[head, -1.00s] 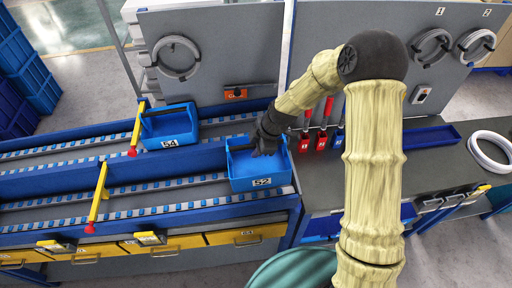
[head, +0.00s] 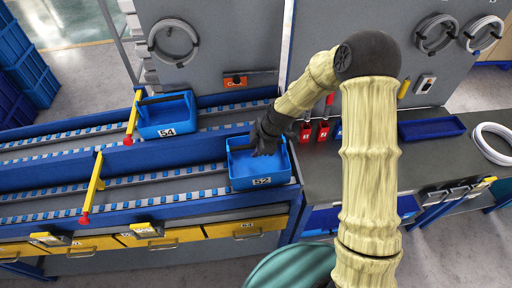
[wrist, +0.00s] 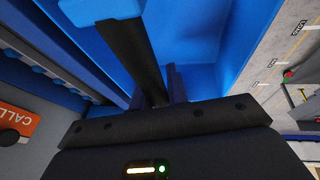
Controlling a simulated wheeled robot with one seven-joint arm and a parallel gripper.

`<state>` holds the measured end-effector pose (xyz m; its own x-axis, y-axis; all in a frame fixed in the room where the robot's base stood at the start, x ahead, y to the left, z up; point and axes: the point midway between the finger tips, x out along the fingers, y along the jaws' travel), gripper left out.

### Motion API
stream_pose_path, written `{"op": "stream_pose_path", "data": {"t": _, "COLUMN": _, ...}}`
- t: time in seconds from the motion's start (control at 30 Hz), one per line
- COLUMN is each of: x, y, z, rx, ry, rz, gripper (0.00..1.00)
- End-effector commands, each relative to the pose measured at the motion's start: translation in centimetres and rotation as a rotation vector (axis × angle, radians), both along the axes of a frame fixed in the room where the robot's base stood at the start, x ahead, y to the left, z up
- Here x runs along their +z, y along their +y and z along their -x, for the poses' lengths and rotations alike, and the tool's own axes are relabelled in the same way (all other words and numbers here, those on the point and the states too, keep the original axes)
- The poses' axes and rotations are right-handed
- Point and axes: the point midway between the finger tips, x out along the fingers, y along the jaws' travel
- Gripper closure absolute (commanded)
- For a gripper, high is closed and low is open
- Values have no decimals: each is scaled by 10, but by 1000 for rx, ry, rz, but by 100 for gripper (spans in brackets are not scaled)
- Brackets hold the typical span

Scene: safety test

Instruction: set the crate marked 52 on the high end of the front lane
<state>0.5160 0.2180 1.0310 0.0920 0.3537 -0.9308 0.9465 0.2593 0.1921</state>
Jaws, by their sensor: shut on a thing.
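The blue crate marked 52 (head: 262,182) is at the right end of the front lane (head: 160,190) in the head view. It looks to rest on the rollers, though its underside is hidden. My gripper (head: 265,148) reaches into the top of the crate from behind. It is shut on the crate's dark handle bar, which also shows in the wrist view (wrist: 132,52) across the blue inside (wrist: 200,35). The fingertips are mostly hidden.
A blue crate marked 54 (head: 166,131) sits on the back lane. Yellow stop bars with red tips (head: 94,186) cross the lanes left of the crates. A grey bench (head: 390,165) with red padlocks and a blue tray (head: 431,128) lies right. A grey panel stands behind.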

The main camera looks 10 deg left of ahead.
Motion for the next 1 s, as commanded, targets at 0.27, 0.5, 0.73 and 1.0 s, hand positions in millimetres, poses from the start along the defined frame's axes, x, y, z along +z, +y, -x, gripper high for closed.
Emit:
{"op": "stream_pose_path", "data": {"t": 0.27, "x": -19, "y": 0, "z": 0, "rx": 1, "ry": -1, "rz": 0, "gripper": 100}}
{"op": "stream_pose_path", "data": {"t": 0.5, "x": -22, "y": 0, "z": 0, "rx": 0, "ry": -1, "rz": 0, "gripper": 100}}
{"op": "stream_pose_path", "data": {"t": 0.73, "x": -22, "y": 0, "z": 0, "rx": 0, "ry": -1, "rz": 0, "gripper": 80}}
{"op": "stream_pose_path", "data": {"t": 1.0, "x": -22, "y": 0, "z": 0, "rx": 0, "ry": 0, "rz": 0, "gripper": 59}}
